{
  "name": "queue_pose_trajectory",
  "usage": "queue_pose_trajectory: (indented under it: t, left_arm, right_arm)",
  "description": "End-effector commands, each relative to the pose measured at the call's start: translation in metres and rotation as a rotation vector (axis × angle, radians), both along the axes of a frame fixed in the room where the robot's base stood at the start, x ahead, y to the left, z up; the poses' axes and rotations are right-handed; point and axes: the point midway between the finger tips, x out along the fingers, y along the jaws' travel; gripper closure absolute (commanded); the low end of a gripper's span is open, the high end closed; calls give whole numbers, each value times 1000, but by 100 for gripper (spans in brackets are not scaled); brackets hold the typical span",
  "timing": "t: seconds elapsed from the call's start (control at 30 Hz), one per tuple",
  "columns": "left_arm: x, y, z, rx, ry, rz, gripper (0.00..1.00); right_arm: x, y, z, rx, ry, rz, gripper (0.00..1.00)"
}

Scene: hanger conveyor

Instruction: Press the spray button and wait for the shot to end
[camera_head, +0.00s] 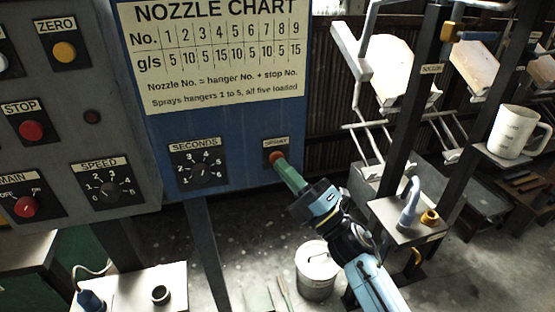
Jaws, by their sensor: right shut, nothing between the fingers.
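The spray button (276,157) is a small red-orange button under a SPRAY label on the blue panel, below the nozzle chart. My right gripper (285,168) is shut and empty, with its green fingers pointing up-left at the button. The fingertips overlap the button's lower right edge in the head view; whether they touch or press it I cannot tell. No spray is plainly visible. My left gripper is not in view.
Left of the button is the SECONDS dial (202,170). A grey panel holds the STOP button (32,131), SPEED dial (110,188) and yellow ZERO button (65,51). At right are dark posts, hanging pale plates (390,68), a white jug (513,131) and a bucket (317,270).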

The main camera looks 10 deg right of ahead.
Motion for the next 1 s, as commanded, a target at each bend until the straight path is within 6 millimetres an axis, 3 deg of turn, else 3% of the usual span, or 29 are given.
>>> queue_pose_trajectory:
  t: [1.0]
  left_arm:
    - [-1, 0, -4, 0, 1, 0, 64]
  right_arm:
    - [10, 0, 0, 0, 1, -1, 100]
